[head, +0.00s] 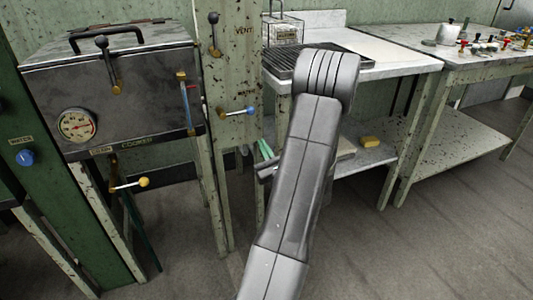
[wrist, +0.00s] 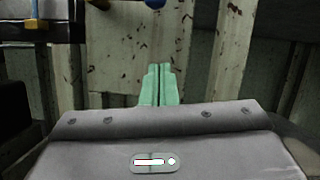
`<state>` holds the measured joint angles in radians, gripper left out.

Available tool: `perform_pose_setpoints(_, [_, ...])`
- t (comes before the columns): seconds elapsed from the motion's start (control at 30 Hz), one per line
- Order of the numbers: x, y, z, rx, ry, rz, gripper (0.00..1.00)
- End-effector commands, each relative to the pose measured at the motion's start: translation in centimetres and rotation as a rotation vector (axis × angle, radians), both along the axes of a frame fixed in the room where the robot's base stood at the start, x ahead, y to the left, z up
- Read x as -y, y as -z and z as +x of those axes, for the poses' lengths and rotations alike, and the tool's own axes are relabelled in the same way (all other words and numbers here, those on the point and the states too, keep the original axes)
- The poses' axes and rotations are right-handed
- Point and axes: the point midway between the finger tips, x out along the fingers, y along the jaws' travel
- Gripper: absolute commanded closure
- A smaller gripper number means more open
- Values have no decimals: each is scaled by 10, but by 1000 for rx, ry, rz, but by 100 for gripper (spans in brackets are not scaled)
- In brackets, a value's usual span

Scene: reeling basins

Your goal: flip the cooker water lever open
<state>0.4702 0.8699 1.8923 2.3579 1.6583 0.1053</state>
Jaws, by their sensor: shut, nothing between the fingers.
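The cooker (head: 110,90) is a dark metal box on pale legs at the left of the head view. A lever with a blue knob (head: 250,111) is on the pale post (head: 232,75) right of the cooker. Its rod lies about level, with a brass pivot at its left; I cannot read a water label by it. In the wrist view the blue knob (wrist: 155,3) is cut by the top edge. My gripper (wrist: 160,70) has green fingers, shut and empty, below the knob and apart from it in the picture. In the head view my arm partly hides the gripper (head: 265,150).
A yellow-knobbed lever (head: 130,185) is below the cooker's front. Black-knobbed levers are on the cooker (head: 107,60) and by the VENT label (head: 214,35). A round gauge (head: 77,125) is on the cooker. A pale table (head: 410,60) stands right of my arm; the front right floor is clear.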

Motion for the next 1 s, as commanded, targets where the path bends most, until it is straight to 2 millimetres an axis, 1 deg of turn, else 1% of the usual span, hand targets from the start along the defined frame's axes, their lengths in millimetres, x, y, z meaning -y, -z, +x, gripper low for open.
perform_pose_setpoints(0.03, [-6,-4,10,7,-4,-4,100])
perform_pose_setpoints(0.23, [-21,-18,49,5,-3,-1,100])
perform_pose_setpoints(0.3, [-20,-29,46,5,0,-1,100])
perform_pose_setpoints(0.4, [-21,-39,44,4,0,-1,100])
perform_pose_setpoints(0.6, [-23,-54,42,2,0,0,100])
perform_pose_setpoints(0.77, [-23,-57,41,0,0,-1,100])
perform_pose_setpoints(1.0, [-23,-58,41,0,0,0,100])
